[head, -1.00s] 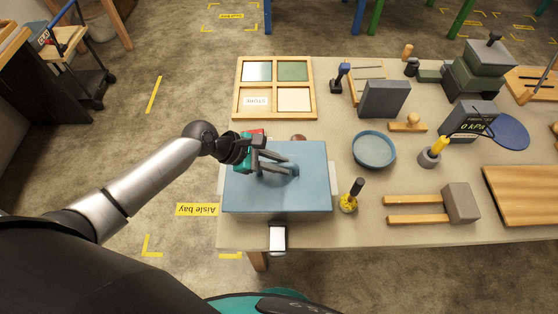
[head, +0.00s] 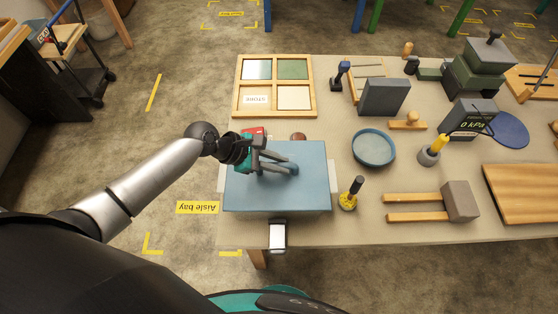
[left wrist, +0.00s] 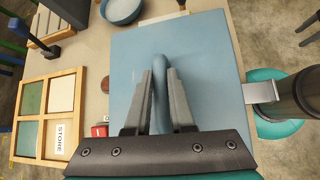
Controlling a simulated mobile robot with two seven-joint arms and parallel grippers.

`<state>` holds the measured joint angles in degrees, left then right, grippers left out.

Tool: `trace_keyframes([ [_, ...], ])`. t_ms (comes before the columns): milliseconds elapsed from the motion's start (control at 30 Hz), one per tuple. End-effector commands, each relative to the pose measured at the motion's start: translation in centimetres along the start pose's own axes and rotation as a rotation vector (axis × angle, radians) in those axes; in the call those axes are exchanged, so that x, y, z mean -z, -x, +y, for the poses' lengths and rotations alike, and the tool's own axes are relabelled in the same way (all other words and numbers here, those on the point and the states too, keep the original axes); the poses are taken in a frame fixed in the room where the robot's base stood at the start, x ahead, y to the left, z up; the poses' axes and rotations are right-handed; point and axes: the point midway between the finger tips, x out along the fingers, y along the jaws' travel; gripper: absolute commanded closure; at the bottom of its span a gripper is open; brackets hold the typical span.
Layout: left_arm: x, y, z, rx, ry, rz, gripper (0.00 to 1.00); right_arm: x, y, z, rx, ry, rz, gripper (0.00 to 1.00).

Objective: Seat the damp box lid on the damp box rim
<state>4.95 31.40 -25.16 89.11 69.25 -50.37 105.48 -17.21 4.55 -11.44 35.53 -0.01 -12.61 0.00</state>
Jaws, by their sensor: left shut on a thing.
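The damp box lid (head: 300,197) is a flat blue-grey panel with a blue knob handle (left wrist: 160,66) at its middle. In the head view it lies level over the damp box, whose pale edges (head: 334,181) show at its left and right sides. The lid hides the rim, so I cannot tell whether it touches all round. My left gripper (head: 292,168) comes in from the left above the lid. Its two fingers (left wrist: 160,80) are shut on the handle. My right gripper is not in view.
A wooden divided tray (head: 275,113) stands behind the lid, and a small red thing (left wrist: 100,130) lies near it. A blue round dish (head: 374,148), a yellow-based tool (head: 349,199) and a mallet-like block (head: 459,202) lie to the right. A white-topped bracket (head: 278,236) sits at the front edge.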

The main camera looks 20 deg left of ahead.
Motion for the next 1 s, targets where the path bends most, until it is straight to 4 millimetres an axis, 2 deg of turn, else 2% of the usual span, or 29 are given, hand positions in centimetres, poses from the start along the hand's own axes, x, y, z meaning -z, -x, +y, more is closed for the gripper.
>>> trace_keyframes([
  [1000,0.22,-0.16,-0.17,0.002,0.002,0.002,1.0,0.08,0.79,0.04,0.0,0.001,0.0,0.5],
])
